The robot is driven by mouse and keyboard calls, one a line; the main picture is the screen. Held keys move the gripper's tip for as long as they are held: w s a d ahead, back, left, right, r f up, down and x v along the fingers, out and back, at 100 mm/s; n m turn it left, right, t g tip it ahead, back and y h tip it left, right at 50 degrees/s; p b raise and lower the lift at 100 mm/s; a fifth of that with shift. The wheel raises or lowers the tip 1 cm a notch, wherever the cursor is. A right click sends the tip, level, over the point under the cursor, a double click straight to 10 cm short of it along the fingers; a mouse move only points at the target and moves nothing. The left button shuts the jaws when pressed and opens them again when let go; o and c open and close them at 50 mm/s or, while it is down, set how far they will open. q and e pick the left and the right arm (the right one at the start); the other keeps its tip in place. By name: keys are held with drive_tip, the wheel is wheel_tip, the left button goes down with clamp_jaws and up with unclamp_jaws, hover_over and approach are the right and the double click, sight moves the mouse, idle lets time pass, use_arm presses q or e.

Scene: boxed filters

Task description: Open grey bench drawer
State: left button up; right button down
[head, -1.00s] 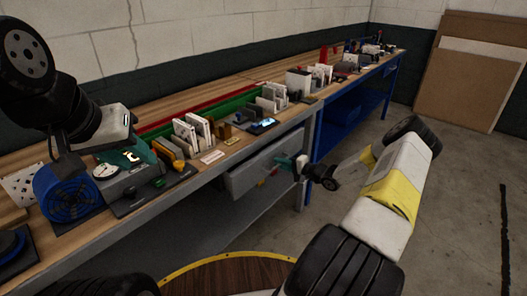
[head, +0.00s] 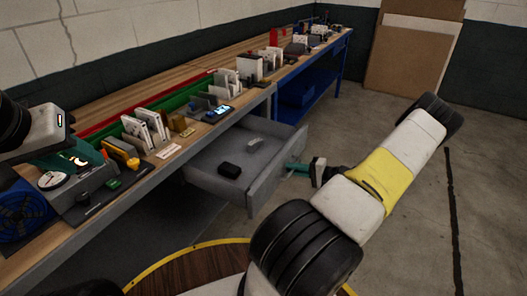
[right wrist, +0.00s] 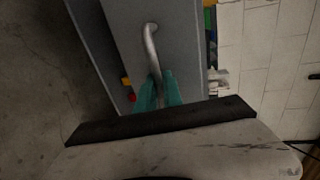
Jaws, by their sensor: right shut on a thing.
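The grey bench drawer (head: 225,184) stands pulled out from under the near bench, its inside showing. A small black box (head: 230,170) and a small grey piece (head: 255,144) lie in it. My right gripper (head: 298,168) is at the drawer's front, its teal fingers shut on the drawer handle. In the right wrist view the fingers (right wrist: 158,92) close around the lower end of the curved metal handle (right wrist: 150,42) on the grey front.
The wooden bench top (head: 110,98) holds a blue fan-like unit (head: 22,212), a gauge (head: 52,179), white boxed cards (head: 148,126) and a green rail. A blue bench (head: 318,82) stands beyond. Concrete floor (head: 400,200) is free right of the drawer.

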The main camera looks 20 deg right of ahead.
drive_tip(key=shift+s+d+f, duration=0.1)
drive_tip(key=shift+s+d, duration=0.5)
drive_tip(key=shift+s, duration=0.35)
drive_tip(key=c, duration=1.8)
unclamp_jaws()
drive_tip(key=v, duration=0.8)
drive_tip(key=shift+w, duration=0.1)
